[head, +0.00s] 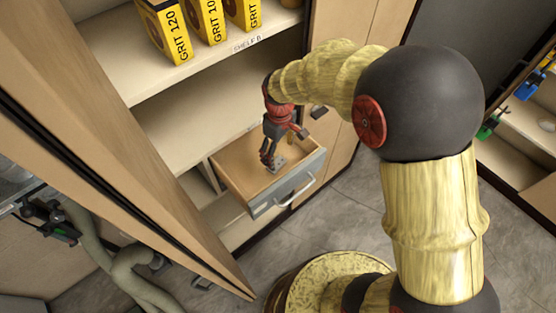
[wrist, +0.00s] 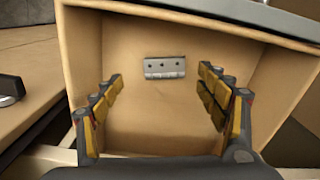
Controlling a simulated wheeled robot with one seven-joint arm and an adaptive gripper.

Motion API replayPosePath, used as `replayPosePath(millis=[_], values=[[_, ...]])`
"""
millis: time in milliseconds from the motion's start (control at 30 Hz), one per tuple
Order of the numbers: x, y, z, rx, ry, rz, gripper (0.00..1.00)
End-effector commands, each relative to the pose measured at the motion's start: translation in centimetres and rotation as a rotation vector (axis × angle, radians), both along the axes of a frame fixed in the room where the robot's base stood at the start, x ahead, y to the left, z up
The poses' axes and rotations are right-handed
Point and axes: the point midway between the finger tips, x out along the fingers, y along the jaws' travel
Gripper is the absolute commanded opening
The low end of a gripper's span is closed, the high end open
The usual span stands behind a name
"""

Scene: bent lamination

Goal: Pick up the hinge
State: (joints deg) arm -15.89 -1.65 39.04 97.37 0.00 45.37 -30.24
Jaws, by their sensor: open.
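The hinge (wrist: 165,67) is a small grey metal plate with several dark holes and a barrel along its lower edge. It lies flat on the floor of the open drawer (head: 235,170). In the head view the hinge (head: 277,163) shows only as a small grey patch by the fingertips. My gripper (head: 268,163) reaches down into the drawer. In the wrist view my gripper (wrist: 160,88) is open, with one yellow-padded finger to the left of the hinge and one to the right. Nothing is between the fingers' pads, and the hinge appears just beyond the tips.
The drawer walls stand around my gripper, with the grey front and its handle (head: 295,190) on the near side. A shelf above holds yellow grit boxes (head: 205,18). A tall door panel (head: 110,130) stands open at left. Tools hang at far right.

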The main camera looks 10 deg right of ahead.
Motion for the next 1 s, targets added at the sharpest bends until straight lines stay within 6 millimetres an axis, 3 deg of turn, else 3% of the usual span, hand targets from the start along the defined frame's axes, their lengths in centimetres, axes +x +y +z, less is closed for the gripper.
replayPosePath(millis=[500,733,1000], values=[[-0.4,0.6,-5.6,0.0,0.0,-0.001,0.74],[-0.3,0.6,-5.7,0.001,-0.002,-0.001,0.74],[-0.3,0.6,-5.6,0.001,-0.002,-0.002,0.59]])
